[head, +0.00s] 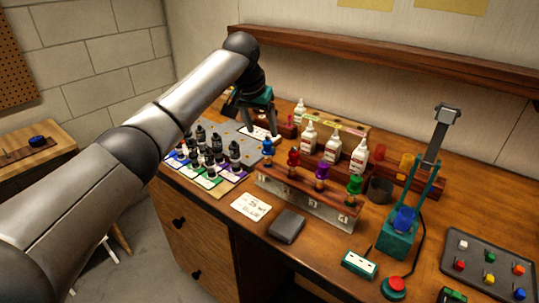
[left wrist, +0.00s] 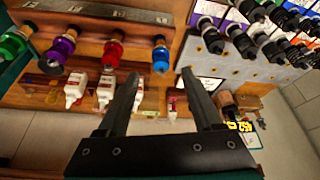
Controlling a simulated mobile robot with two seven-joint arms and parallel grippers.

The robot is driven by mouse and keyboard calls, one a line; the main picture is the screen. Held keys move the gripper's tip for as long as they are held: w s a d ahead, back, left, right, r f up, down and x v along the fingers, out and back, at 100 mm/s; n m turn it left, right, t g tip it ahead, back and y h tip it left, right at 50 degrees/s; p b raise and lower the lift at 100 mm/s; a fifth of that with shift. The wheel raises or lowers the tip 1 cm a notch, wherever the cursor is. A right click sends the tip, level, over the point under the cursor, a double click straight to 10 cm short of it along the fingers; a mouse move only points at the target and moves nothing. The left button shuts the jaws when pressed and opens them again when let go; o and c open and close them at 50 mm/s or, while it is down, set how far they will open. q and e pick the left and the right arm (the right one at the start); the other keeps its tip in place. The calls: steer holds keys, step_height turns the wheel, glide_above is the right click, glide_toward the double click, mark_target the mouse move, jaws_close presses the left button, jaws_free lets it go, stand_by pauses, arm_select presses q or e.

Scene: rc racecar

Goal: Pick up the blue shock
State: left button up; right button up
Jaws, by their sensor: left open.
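The blue shock (head: 268,148) stands upright at the far left end of a rack (head: 305,200), beside red, purple and green shocks. In the left wrist view the blue shock (left wrist: 161,56) shows just beyond the fingertips, roughly in line with the gap between them. My left gripper (head: 259,127) is behind and slightly above the blue shock in the head view. Its two dark fingers are apart with nothing between them, as the left wrist view also shows (left wrist: 160,75). The shock is not touched as far as I can see. My right gripper is not in view.
Several black-topped shocks (head: 212,150) stand on coloured cards left of the rack. White bottles (head: 333,149) stand behind it. A teal stand (head: 398,240) with a tall lever and a parts tray (head: 488,265) are at right. A dark grey box (head: 286,226) lies in front.

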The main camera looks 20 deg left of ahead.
mark_target(266, 146)
arm_select(q)
steer(key=x, duration=0.5)
steer(key=shift+w+f+b, duration=0.1)
steer(key=shift+f+b, duration=0.25)
steer(key=shift+f, duration=0.05)
steer(key=shift+w+f, duration=0.25)
steer(key=shift+f, duration=0.3)
steer(key=shift+b+x, duration=0.55)
steer(key=shift+x, duration=1)
steer(key=shift+b+x, duration=0.4)
steer(key=shift+x, duration=0.55)
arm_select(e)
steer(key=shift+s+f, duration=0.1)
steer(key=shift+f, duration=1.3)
arm_select(q)
steer(key=shift+w, duration=0.1)
jaws_close()
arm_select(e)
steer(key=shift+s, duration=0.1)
